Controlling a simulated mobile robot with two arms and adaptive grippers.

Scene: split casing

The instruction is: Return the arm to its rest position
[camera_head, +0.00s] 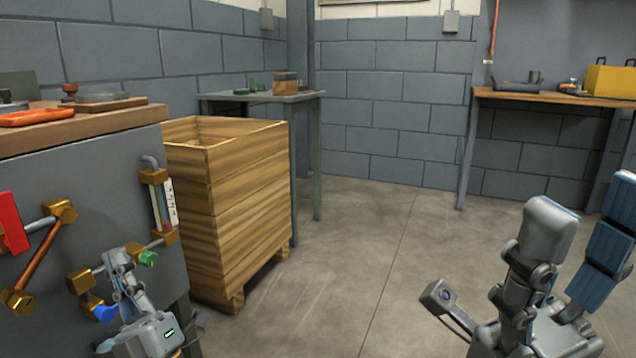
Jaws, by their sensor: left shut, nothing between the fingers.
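My left gripper (122,262) is at the lower left, in front of the grey side of the workbench cabinet. Its fingers are shut and hold nothing. It points up, close in the picture to the brass and pipe fittings on the cabinet side; I cannot tell whether it touches them. Arm links of mine stand at the lower right, over the floor.
The workbench (60,137) at left has pipe fittings (62,212) on its side and an orange tool (36,118) on top. A wooden crate (240,180) stands beside it. A small table (308,97) and a right-hand bench (550,97) stand behind. The middle floor is clear.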

